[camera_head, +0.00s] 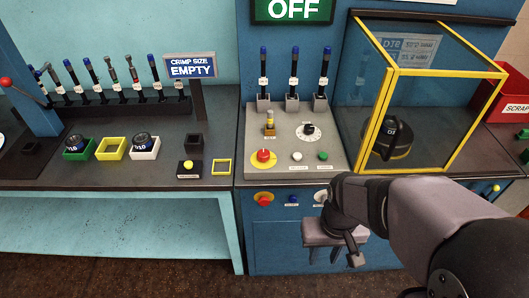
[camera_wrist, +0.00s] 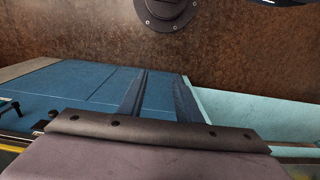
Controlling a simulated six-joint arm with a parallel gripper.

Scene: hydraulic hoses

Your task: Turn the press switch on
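The OFF sign (camera_head: 294,9), white letters on green, hangs above the press control panel (camera_head: 285,140). The panel carries a black rotary knob on a white dial (camera_head: 309,130), a brass-coloured upright switch (camera_head: 270,122), a red button on yellow (camera_head: 263,157), a white button (camera_head: 297,156) and a green button (camera_head: 323,156). I cannot tell which control is the press switch; labels are too small to read. My gripper (camera_head: 324,257) points down before the blue cabinet front, below the panel. In the wrist view its two fingers (camera_wrist: 158,98) are apart with nothing between them.
A yellow-framed glass guard (camera_head: 430,85) stands right of the panel. Three blue-topped levers (camera_head: 293,75) rise behind it.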

